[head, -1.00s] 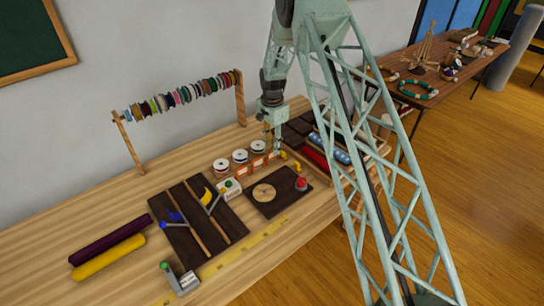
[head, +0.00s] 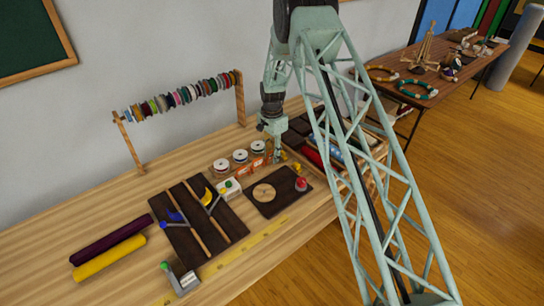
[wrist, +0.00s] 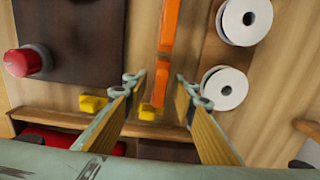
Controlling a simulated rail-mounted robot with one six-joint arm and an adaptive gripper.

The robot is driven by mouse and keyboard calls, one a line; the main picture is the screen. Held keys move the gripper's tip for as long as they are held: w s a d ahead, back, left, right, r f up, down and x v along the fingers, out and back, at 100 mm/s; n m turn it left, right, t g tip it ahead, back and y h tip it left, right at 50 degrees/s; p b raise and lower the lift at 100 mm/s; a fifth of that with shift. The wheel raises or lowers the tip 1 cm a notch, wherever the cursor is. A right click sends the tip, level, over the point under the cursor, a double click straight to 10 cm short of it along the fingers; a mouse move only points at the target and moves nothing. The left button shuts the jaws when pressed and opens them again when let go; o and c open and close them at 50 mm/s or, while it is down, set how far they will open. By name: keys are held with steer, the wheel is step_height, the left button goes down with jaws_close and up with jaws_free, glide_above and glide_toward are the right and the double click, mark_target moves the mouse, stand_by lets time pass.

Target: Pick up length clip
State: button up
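Two small yellow pieces lie close to my gripper, and I take them to be clips; which one is the length clip I cannot tell. In the wrist view one yellow piece (wrist: 147,112) is between my fingers, beside the end of an orange strip (wrist: 169,28). The other yellow piece (wrist: 93,104) is outside the left finger, by a dark board. My gripper (wrist: 160,82) is open, with a finger on each side of the orange strip's end. In the head view my gripper (head: 277,154) is low over the table, partly hiding the pieces.
White spools (head: 241,156) stand beside the orange strip. A dark board (head: 263,204) with a round wooden disc and a red knob (head: 301,184) is in front. A yellow ruler (head: 243,248) runs along the front edge.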

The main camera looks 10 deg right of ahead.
steer(key=shift+c, duration=0.5)
steer(key=c, duration=0.6)
steer(key=shift+o, duration=0.2)
steer(key=shift+r, duration=0.2)
steer(key=shift+r, duration=1.55)
steer(key=s, duration=0.5)
steer(key=s+a+r+b, duration=0.1)
steer(key=s, duration=0.4)
steer(key=s+a, duration=0.1)
steer(key=s, duration=0.4)
steer(key=shift+s+a+r+b, duration=0.2)
steer(key=shift+s+r+b, duration=0.05)
steer(key=shift+s+b, duration=0.15)
